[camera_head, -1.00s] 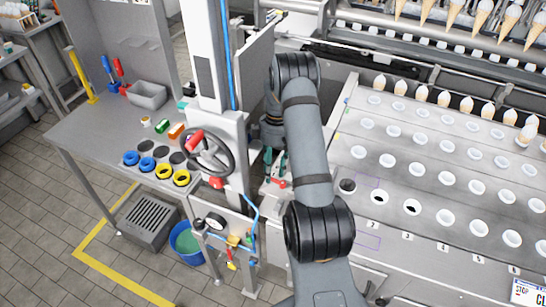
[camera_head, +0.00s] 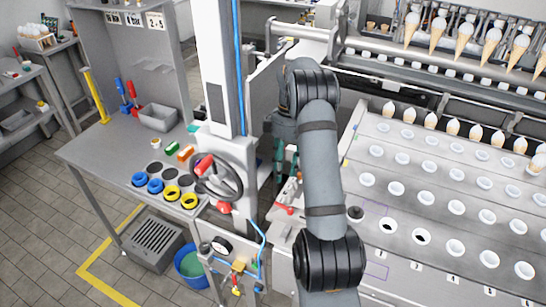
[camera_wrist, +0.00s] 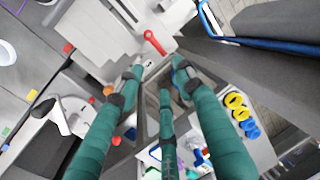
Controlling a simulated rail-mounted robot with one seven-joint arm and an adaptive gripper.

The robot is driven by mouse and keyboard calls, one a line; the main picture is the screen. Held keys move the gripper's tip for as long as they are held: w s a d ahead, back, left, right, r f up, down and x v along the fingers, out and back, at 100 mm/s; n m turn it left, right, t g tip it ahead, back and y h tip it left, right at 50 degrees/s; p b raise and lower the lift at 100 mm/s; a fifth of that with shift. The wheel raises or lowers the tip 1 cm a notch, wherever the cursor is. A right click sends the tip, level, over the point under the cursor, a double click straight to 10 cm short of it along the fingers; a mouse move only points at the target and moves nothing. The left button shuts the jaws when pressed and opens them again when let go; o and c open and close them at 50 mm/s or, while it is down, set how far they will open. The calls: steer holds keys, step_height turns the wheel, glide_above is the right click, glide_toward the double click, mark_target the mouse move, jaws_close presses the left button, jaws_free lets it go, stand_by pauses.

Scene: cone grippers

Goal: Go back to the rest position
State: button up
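My gripper (camera_wrist: 160,78) has green fingers that spread apart in the wrist view, with nothing between them. In the head view my gripper (camera_head: 279,165) is small and partly hidden behind my grey arm, beside the wheel column and the left end of the cone machine. My arm is folded, with its elbow low in the middle of the picture. A row of white-topped cones (camera_head: 430,120) stands along the back of the machine's holed plate (camera_head: 400,215). More cones (camera_head: 463,42) hang above it.
A black handwheel (camera_head: 218,178) sits on the white column left of my arm. The side table (camera_head: 120,150) holds blue and yellow rings, a grey bin (camera_head: 159,118) and bottles. A blue bucket (camera_head: 192,265) stands on the floor. Open floor lies at the lower left.

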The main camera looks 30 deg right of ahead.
mark_target(278, 203)
steer(key=shift+f, duration=0.1)
steer(key=f, duration=0.3)
steer(key=s+a+f, duration=0.1)
steer(key=f, duration=0.7)
steer(key=shift+s+a, duration=0.25)
steer(key=shift+a, duration=0.1)
steer(key=shift+a+f+p, duration=0.15)
steer(key=shift+a+p, duration=0.05)
steer(key=shift+p, duration=0.25)
steer(key=shift+s+a+n+p, duration=0.15)
steer(key=shift+n+p, duration=0.35)
steer(key=shift+n, duration=0.3)
steer(key=shift+b, duration=0.4)
steer(key=shift+r, duration=0.6)
steer(key=shift+d, duration=0.2)
